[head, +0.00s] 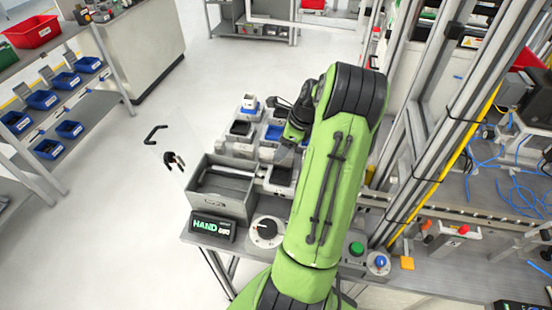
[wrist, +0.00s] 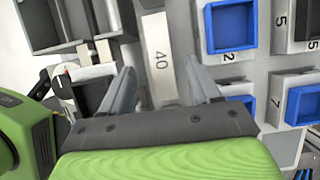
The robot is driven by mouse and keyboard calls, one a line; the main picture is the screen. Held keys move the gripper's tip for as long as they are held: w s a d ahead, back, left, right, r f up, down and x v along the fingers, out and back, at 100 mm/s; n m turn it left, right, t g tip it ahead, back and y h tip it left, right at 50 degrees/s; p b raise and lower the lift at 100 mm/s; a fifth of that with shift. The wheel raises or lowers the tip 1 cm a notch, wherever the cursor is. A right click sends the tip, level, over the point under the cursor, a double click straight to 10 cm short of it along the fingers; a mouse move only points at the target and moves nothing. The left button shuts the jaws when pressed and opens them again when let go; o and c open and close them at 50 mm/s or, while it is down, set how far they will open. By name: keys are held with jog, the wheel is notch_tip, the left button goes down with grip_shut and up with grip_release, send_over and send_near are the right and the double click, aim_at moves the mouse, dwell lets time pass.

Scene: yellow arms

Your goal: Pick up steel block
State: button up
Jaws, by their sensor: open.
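My gripper (wrist: 163,84) is open in the wrist view, with its two grey fingers spread apart. A pale grey strip marked 40 (wrist: 160,62) shows between and beyond the fingers. I cannot tell whether it is part of the fixture. No steel block can be made out with certainty. In the head view my green arm reaches over the bench and hides the gripper's fingertips. A grey bin (head: 201,199) stands at the bench's left edge. It also shows at the upper left of the wrist view (wrist: 77,17).
Numbered holders with blue trays (wrist: 233,27) lie to the right in the wrist view. In the head view, a HAND display (head: 212,227) and a dial (head: 266,231) sit at the bench front. Metal posts (head: 418,100) rise on the right.

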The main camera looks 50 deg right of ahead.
jog(key=x, duration=0.5)
jog(key=shift+w+d, duration=0.1)
jog(key=shift+d, duration=0.05)
jog(key=shift+r, duration=0.1)
jog(key=shift+f, duration=0.25)
grip_shut()
dwell(0.4)
